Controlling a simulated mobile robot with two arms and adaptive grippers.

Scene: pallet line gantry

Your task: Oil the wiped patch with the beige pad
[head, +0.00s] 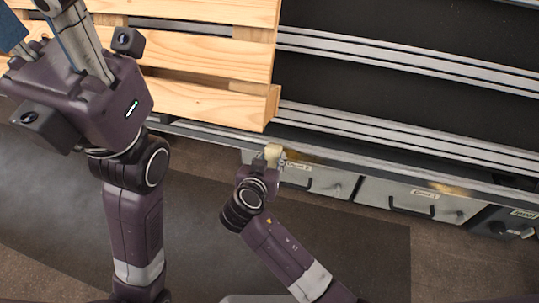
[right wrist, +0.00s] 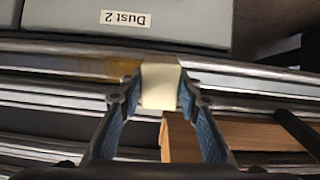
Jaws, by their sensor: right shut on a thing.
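The beige pad (head: 273,151) is a small pale block held in my right gripper (head: 272,161), at the front rail of the pallet line. In the right wrist view the pad (right wrist: 160,86) sits between the blue-lined fingers, its far end at the metal rail. A yellowish-brown patch (head: 292,155) shows on the rail just right of the pad; it also shows in the right wrist view (right wrist: 112,68), left of the pad. I cannot tell whether the pad touches the rail. My left gripper (head: 76,40) is at the upper left, over the pallet; its fingertips are cut off.
A wooden pallet (head: 205,100) lies on the line, its corner close behind my right gripper. Grey drawers (head: 410,197) with handles run below the front rail (head: 375,176); one is labelled "Dust 2" (right wrist: 125,20). Another brownish mark (head: 445,188) is farther right on the rail.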

